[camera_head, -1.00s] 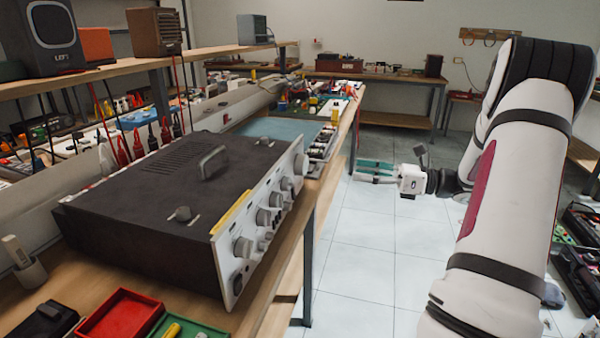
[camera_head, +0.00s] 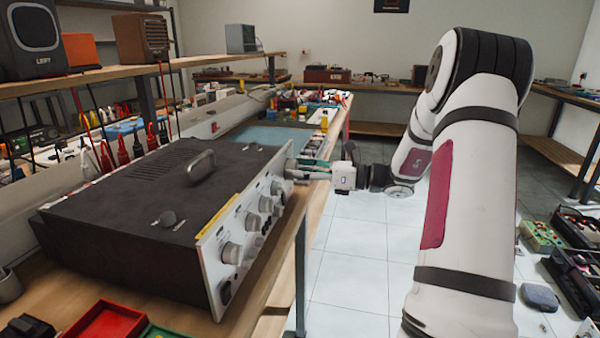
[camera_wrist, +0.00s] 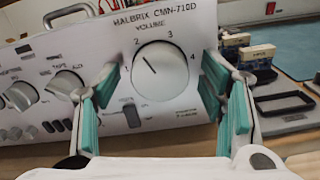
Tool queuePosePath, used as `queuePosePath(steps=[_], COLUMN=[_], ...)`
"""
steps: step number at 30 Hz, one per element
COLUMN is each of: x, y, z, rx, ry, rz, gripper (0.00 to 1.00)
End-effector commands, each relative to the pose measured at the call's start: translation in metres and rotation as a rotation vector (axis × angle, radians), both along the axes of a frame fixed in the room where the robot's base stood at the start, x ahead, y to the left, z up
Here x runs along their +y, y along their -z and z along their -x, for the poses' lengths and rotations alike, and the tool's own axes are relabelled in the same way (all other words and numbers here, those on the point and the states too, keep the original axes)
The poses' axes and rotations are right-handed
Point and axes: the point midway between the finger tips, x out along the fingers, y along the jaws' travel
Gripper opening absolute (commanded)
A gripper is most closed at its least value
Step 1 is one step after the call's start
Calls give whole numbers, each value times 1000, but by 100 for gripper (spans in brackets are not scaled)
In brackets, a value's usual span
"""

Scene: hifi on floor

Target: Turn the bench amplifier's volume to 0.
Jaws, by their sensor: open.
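The bench amplifier (camera_head: 150,200) is a dark box with a silver front panel, standing on the wooden bench in the head view. In the wrist view its panel (camera_wrist: 110,40) reads "HALBRIX CMN-710D" and "VOLUME". The large round volume knob (camera_wrist: 163,80) has a dark pointer line toward the upper left, near the 2 mark. Some lower scale marks are hard to see. My gripper (camera_wrist: 160,88) is open, with teal finger pads to the left and right of the knob. Whether a pad touches it I cannot tell. In the head view my gripper (camera_head: 303,170) is at the panel's far end.
Smaller knobs (camera_wrist: 66,84) and switches sit left of the volume knob. Small boxes (camera_wrist: 250,56) and a black tray (camera_wrist: 284,104) lie to its right on the bench. A red tray (camera_head: 104,322) is at the near bench end.

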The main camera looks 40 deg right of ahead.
Motion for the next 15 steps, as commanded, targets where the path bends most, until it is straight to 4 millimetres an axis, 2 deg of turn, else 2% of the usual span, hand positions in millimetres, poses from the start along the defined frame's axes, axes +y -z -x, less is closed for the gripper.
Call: queuePosePath(steps=[7, 13, 15], x=[0, 0, 0], y=[0, 0, 0], z=[0, 0, 0], rx=[0, 0, 0], ry=[0, 0, 0], rz=[0, 0, 0], gripper=[62, 17, 16])
